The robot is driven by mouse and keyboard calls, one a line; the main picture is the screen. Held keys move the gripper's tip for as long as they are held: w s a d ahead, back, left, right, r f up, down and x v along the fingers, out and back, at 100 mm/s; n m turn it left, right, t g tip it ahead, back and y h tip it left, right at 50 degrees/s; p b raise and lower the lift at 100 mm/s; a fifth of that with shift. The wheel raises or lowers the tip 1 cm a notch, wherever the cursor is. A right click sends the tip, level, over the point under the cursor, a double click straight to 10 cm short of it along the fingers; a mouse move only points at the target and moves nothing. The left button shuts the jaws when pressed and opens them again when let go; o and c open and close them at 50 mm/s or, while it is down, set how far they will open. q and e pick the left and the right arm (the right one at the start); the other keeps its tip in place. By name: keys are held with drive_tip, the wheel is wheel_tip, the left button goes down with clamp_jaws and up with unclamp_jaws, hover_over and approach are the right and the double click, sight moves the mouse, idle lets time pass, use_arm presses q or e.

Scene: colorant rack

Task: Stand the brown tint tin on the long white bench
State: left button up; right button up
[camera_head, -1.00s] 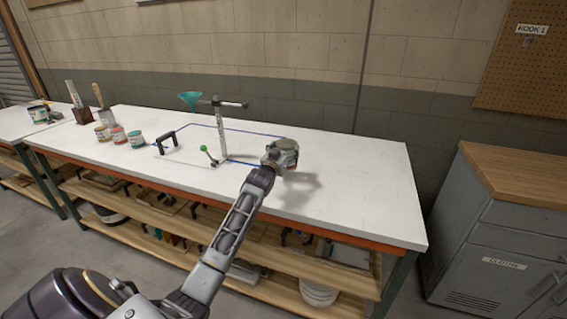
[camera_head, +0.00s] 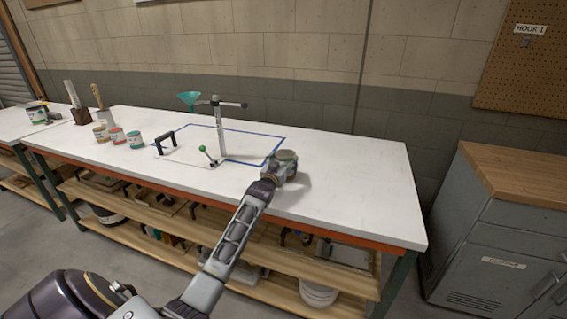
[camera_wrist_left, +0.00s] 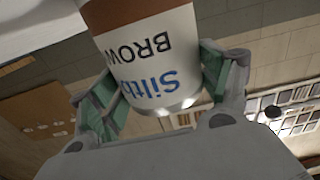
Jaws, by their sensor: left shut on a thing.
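The brown tint tin (camera_wrist_left: 150,60) fills the upper middle of the left wrist view. Its white label reads "Siltb..." and "BROW", upside down, with a brown band beside it. My left gripper (camera_wrist_left: 160,85) is shut on it, with a green-padded finger on each side. In the head view my left gripper (camera_head: 279,170) is over the right half of the long white bench (camera_head: 355,185), low near its top. The tin's lid (camera_head: 287,156) shows there. Whether the tin touches the bench is hidden. My right gripper is not in view.
A stand with a green funnel (camera_head: 189,98) and a black-handled clamp (camera_head: 165,141) are near a blue outline. Bench space right of the gripper is clear. A grey cabinet (camera_head: 500,230) stands at right.

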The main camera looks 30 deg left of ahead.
use_arm(q)
drive_tip(key=o, duration=1.3)
drive_tip(key=shift+f, duration=0.1)
